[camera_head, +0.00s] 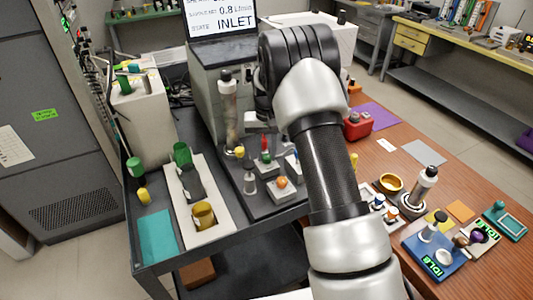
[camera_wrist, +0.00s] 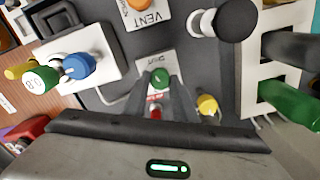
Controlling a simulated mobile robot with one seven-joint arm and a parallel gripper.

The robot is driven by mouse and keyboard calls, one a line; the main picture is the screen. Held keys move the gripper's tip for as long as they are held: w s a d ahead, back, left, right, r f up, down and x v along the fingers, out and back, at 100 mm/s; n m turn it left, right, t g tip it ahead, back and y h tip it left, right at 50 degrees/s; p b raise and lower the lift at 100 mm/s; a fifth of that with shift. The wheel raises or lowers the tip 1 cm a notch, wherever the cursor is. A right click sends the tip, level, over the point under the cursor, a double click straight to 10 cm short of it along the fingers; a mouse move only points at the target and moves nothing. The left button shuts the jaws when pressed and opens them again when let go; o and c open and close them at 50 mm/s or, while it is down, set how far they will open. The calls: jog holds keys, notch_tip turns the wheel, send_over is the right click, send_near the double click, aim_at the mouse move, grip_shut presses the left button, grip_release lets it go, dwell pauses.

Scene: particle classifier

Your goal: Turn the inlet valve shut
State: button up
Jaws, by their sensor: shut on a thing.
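The inlet valve appears to be the small fitting with a green knob (camera_wrist: 159,77) and a red part (camera_wrist: 155,112) on a pale labelled plate (camera_wrist: 152,61); the label is too small to read surely. In the head view its red and green parts (camera_head: 265,157) show on the dark deck. My gripper (camera_wrist: 158,92) reaches over it in the wrist view, one finger on each side, shut on the valve handle. The contact is partly hidden by the fingers, and my arm covers part of the gripper in the head view. A screen (camera_head: 221,17) reads INLET as the state.
An orange VENT knob (camera_wrist: 137,4) and a black-topped cylinder (camera_wrist: 222,22) stand near the valve. A yellow-capped part (camera_wrist: 207,105) sits close to the right finger.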

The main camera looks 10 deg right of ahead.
aim_at(267, 155)
jog(key=shift+m, duration=2)
jog(key=o, duration=1)
jog(key=shift+o, duration=0.2)
notch_tip(267, 155, up, 18)
jog(key=shift+f+p, duration=0.25)
jog(key=shift+p, duration=0.05)
